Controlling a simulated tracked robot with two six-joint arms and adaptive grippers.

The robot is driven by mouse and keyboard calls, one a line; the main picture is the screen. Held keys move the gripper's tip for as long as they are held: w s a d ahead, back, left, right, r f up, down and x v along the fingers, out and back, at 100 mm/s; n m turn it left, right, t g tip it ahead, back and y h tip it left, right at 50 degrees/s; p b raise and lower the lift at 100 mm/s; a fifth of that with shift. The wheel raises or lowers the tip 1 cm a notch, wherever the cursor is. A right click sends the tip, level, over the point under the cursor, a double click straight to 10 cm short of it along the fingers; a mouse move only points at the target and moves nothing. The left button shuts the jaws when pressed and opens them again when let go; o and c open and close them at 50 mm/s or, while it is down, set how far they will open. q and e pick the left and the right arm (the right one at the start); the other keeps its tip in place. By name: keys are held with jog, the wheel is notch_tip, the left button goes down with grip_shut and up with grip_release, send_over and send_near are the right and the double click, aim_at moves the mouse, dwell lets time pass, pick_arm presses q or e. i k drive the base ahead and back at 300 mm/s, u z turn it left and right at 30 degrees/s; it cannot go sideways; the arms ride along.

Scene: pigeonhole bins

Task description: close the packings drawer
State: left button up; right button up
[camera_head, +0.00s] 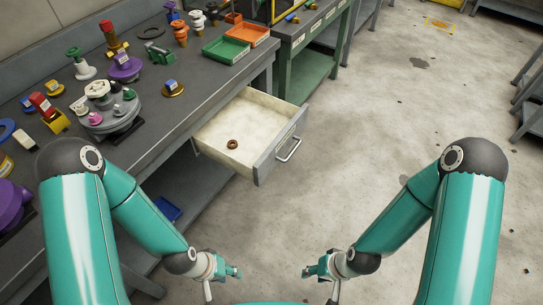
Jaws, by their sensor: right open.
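The drawer (267,158) is pulled out from under the grey workbench, with a cream interior, a grey front and a metal bar handle (290,149). A brown ring (233,144) lies inside it. No label is readable on the front. My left gripper (236,271) is in front of the bench, below and apart from the drawer in the picture; its jaws are too small to tell. My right gripper (306,272) is open and empty, to the right of the left one, also apart from the drawer. Neither touches the handle.
The workbench (203,101) carries a round grey turntable (112,118), several valve-like parts, a green tray (226,50) and an orange tray (247,33). A green-framed bench (302,75) stands behind the drawer. A blue bin (167,208) sits on the lower shelf.

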aim_at(264, 127)
jog(key=z, duration=0.15)
jog(key=i, duration=0.85)
jog(key=u, duration=0.05)
